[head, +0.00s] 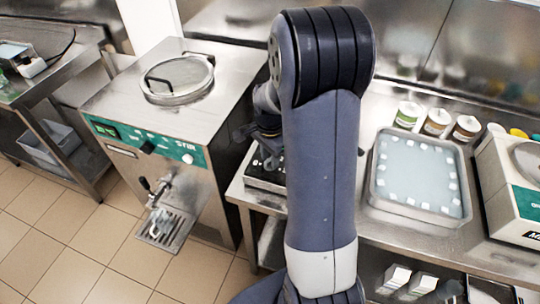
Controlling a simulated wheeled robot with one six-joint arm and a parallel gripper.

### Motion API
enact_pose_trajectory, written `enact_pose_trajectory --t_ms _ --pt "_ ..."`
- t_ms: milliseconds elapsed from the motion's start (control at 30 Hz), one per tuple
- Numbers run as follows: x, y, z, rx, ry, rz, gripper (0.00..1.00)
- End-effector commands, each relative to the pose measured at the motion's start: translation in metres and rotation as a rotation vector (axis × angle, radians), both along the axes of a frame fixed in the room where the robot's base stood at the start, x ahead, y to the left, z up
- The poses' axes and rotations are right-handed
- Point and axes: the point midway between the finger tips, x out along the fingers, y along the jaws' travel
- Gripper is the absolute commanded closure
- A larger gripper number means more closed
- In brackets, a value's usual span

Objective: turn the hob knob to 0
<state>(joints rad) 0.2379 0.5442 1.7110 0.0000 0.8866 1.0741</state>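The hob (262,180) is a small black unit on the steel counter, left of my arm. My arm hides much of it. Small light marks show on its dark front, but I cannot make out the knob or its setting. My gripper (270,157) is a dark shape just above the hob, mostly hidden behind my own arm. I cannot see its fingertips, or whether it touches the knob.
A batch freezer (180,110) with a round lid and green panel stands left of the hob. A steel tray (377,190) lies on the counter (385,227) to the right. Several small jars (437,122) stand behind it. A white machine (512,190) is at the right edge.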

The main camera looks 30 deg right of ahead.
Motion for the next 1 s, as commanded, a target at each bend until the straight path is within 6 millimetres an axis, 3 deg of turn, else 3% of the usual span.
enact_pose_trajectory --t_ms 367,767,1000 --pt "0.0002 0.0000 0.0004 0.000 0.000 0.000 1.00" --pt "0.0002 0.0000 0.0001 0.000 -0.001 0.032 1.00" --pt "0.0006 -0.0002 -0.0006 0.000 -0.002 0.161 1.00"
